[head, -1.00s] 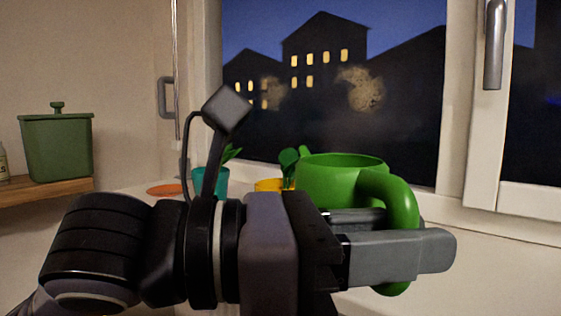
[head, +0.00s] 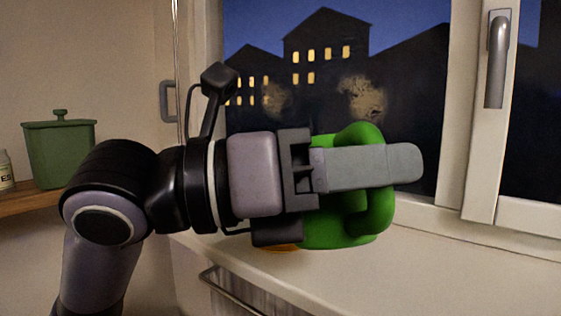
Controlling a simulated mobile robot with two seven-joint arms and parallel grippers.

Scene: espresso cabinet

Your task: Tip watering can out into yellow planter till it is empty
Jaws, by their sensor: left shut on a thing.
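The green watering can (head: 335,232) is in the middle of the head view, in front of the window. My left gripper (head: 400,165) is shut on its handle and holds the can up over the sill. The can's mouth does not show, and its spout is hidden behind my gripper, so I cannot tell whether water is running out. The yellow planter is not clearly visible; a small orange edge (head: 283,248) shows under the can, and I cannot tell whether it belongs to the planter. My right gripper is not in view.
A green lidded box (head: 60,155) and a white jar (head: 5,170) stand on a wooden shelf (head: 30,203) at the left. The window frame with a grey handle (head: 497,60) is at the right. The pale sill (head: 450,260) is clear at the right.

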